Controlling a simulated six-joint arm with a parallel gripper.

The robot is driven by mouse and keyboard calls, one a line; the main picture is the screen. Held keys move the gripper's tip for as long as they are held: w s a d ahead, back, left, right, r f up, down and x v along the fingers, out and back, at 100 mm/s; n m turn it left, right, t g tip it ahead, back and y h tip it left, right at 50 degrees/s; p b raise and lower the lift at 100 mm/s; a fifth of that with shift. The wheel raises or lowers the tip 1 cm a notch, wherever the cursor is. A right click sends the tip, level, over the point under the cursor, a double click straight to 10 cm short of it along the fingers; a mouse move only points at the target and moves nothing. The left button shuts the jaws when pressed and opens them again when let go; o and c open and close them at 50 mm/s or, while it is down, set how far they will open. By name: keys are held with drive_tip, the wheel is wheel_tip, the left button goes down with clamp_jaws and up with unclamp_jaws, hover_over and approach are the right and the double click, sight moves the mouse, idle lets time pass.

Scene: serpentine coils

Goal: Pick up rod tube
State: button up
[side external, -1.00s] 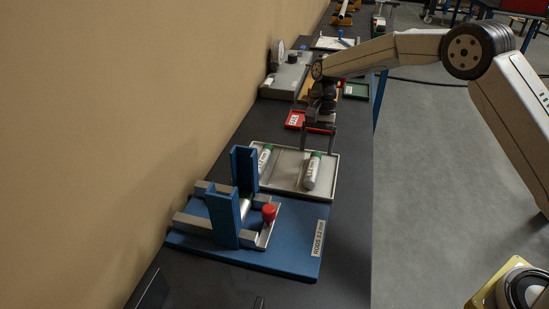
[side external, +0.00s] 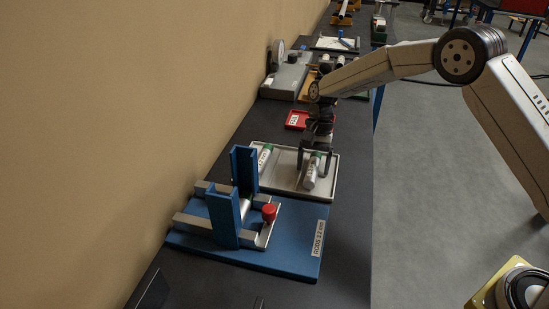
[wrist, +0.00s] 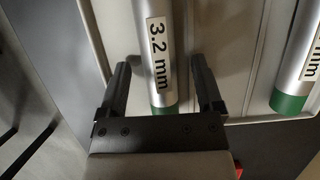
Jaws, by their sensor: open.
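A silver rod tube (side external: 311,172) with a green end cap and a white label lies in the right part of the grey tray (side external: 333,181) in the side view. In the wrist view this tube (wrist: 159,50) reads "3.2 mm" and passes between my open fingers. My gripper (side external: 314,168) is low over the tray, its fingers on both sides of the tube; it also shows in the wrist view (wrist: 162,82). No finger visibly touches the tube. A second silver tube (side external: 264,158) with a green cap lies in the left part of the tray, and its end shows in the wrist view (wrist: 297,70).
A blue fixture (side external: 285,258) labelled for rods, with two uprights and a red knob (side external: 269,212), stands in front of the tray. A small red tray (side external: 296,120) and a grey instrument (side external: 287,80) are behind. The wall is at the left.

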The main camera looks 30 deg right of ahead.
sight(313, 166)
clamp_jaws()
drive_tip(key=shift+r, duration=0.15)
drive_tip(key=shift+r, duration=0.45)
wheel_tip(313, 166, up, 2)
drive_tip(key=shift+r, duration=0.1)
drive_tip(key=s+d+r, duration=0.1)
drive_tip(key=s+r, duration=0.8)
drive_tip(key=s, duration=0.5)
drive_tip(key=shift+d+r, duration=0.3)
